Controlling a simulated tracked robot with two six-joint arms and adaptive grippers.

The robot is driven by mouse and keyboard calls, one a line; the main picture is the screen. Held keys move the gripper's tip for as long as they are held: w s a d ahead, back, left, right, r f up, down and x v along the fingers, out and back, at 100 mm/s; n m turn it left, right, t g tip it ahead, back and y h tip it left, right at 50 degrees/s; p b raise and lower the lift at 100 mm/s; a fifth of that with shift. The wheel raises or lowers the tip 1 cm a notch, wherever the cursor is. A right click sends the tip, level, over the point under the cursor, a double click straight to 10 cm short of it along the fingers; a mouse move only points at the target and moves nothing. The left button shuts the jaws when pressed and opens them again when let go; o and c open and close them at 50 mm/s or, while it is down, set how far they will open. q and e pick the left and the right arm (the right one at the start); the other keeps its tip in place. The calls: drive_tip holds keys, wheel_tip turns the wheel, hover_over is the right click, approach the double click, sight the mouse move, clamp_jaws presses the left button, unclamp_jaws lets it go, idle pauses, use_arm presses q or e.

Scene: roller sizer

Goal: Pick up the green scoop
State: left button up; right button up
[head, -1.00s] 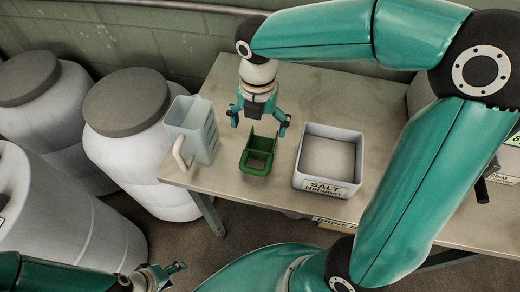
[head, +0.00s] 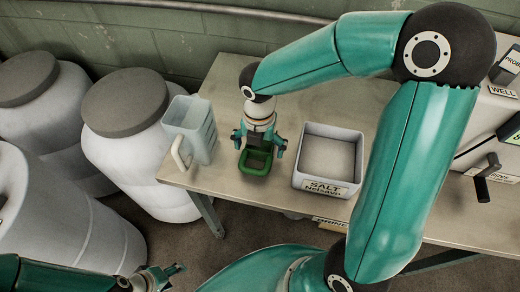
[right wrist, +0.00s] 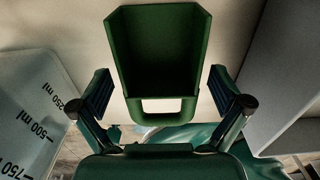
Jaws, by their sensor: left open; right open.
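The green scoop (head: 255,163) lies on the table between the clear measuring jug and the salt box. It also shows large in the right wrist view (right wrist: 160,50), with its handle loop towards my gripper. My right gripper (head: 260,144) is open, reaching down over the scoop, one finger on each side. In the right wrist view its fingers (right wrist: 164,92) stand apart left and right of the scoop's handle end, with gaps between. My left gripper (head: 163,274) is open and empty at the bottom left, away from the table.
The measuring jug (head: 189,132) stands left of the scoop, and the white salt box (head: 328,160) stands right of it. Large lidded barrels (head: 135,145) stand left of the table (head: 230,195). A machine with a crank (head: 487,172) is at the right.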

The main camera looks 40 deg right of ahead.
drive_tip(key=c, duration=1.3)
drive_tip(key=shift+r, duration=0.1)
wheel_tip(320, 180, up, 20)
drive_tip(key=p, duration=0.2)
